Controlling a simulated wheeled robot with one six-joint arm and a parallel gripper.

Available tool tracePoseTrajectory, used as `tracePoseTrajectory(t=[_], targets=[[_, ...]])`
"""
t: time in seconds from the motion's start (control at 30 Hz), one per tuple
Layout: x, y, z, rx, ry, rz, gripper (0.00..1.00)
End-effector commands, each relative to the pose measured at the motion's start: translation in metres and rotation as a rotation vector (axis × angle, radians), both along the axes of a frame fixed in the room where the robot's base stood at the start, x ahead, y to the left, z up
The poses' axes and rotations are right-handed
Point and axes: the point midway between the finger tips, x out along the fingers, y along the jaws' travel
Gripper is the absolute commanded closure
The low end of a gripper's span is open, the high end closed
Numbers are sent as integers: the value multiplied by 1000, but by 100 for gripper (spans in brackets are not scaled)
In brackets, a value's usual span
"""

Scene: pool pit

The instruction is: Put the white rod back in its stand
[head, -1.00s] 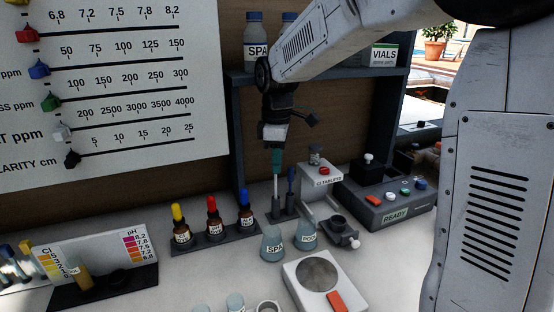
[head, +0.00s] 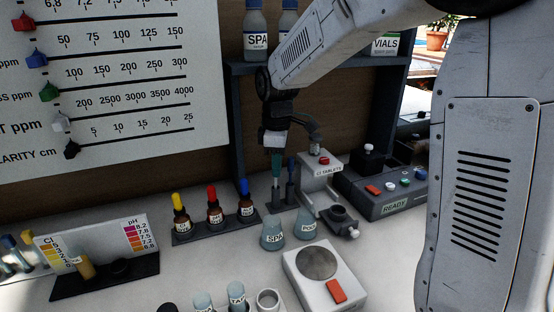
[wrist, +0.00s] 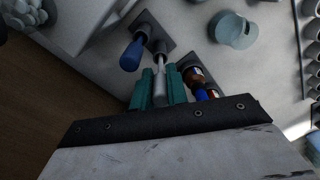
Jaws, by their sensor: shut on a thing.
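My gripper (head: 276,172) points down at the back of the bench, its teal fingers shut on the white rod (head: 275,190). The rod is upright. Its lower end is at the dark stand (head: 286,203), over or in one socket; I cannot tell how deep. In the wrist view the rod (wrist: 160,88) lies between the teal fingers (wrist: 160,90), its far end lined up with a round socket of the stand (wrist: 172,46). A blue-handled tool (head: 291,172) stands in the stand's other socket, close beside the fingers; it also shows in the wrist view (wrist: 131,56).
A rack of dropper bottles (head: 213,228) stands just left of the stand. The tablets device (head: 322,175) is close on the right. Two beakers (head: 273,235) (head: 304,226) and a white scale (head: 317,268) are in front. A shelf (head: 325,67) is behind.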

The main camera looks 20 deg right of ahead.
Motion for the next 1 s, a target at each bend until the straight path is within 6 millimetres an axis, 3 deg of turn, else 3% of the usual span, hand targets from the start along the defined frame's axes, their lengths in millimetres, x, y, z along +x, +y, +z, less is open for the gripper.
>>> tracePoseTrajectory(t=[1.0], targets=[[0, 0, -7, 0, -1, 0, 100]])
